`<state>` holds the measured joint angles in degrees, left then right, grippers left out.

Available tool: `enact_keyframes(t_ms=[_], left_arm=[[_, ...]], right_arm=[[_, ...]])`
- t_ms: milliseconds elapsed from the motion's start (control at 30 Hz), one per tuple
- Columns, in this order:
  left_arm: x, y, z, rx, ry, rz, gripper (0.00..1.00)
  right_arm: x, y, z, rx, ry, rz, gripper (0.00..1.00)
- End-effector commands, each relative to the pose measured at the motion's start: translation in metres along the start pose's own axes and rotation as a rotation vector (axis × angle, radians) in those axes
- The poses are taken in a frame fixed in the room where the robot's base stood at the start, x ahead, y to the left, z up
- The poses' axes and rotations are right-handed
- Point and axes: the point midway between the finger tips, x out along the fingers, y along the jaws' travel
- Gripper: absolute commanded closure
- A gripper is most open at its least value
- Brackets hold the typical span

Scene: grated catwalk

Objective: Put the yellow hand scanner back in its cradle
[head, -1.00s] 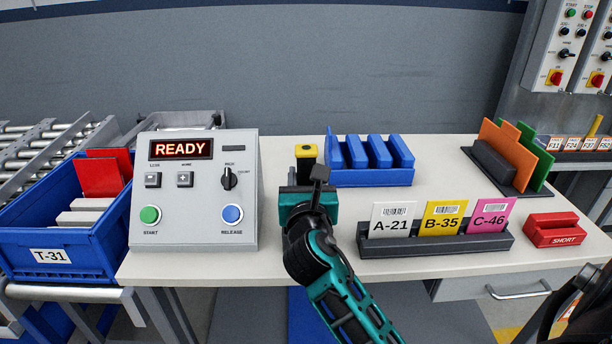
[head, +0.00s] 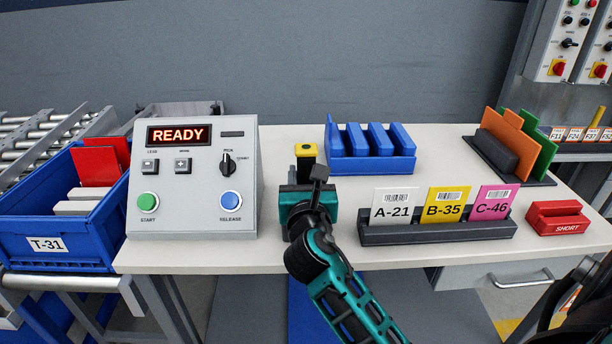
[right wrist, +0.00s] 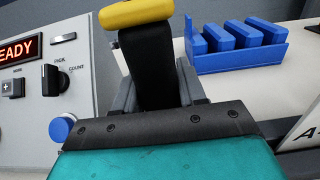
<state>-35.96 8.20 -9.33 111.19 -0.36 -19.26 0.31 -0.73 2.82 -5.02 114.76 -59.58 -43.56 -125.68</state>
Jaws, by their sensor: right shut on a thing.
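The yellow hand scanner (head: 306,150) shows its yellow head just above my right gripper (head: 308,190), between the grey console and the blue rack. In the right wrist view its yellow head (right wrist: 136,12) is at the top, with the black handle (right wrist: 150,65) running down between the fingers. My right gripper (right wrist: 155,95) is shut on the handle. The scanner's lower end is hidden behind the gripper. I cannot make out the cradle in either view; the gripper and wrist cover the bench there. My left gripper is not in view.
The grey console (head: 190,215) stands close on the left, its display reading READY. A blue rack (head: 375,167) of blue blocks is close behind right. A dark card holder (head: 435,232) stands right, with a red SHORT block (head: 557,218) beyond. A blue T-31 bin (head: 85,252) is far left.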

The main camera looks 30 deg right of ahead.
Motion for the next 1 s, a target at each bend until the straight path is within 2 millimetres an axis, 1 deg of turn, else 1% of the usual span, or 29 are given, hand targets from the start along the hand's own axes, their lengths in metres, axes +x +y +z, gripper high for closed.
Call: enact_keyframes(t_ms=[167, 200, 500, 667, 900, 1000], left_arm=[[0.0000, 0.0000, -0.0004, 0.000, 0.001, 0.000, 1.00], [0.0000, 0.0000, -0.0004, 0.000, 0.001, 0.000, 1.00], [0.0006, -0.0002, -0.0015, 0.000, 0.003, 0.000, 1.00], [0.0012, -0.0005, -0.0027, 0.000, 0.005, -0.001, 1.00], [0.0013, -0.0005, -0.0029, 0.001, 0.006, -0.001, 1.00], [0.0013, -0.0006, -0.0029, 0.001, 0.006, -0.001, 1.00]], right_arm=[[0.0001, 0.0000, 0.0008, 0.000, -0.002, 0.000, 0.96], [0.0001, 0.0000, 0.0008, 0.000, -0.002, 0.000, 0.59], [0.0001, 0.0000, 0.0005, 0.000, -0.001, 0.000, 0.30], [0.0001, 0.0000, 0.0003, 0.000, 0.000, 0.000, 0.30], [0.0000, -0.0001, -0.0003, 0.000, 0.001, 0.000, 0.08], [0.0000, 0.0000, -0.0002, 0.000, 0.001, 0.000, 0.08]])
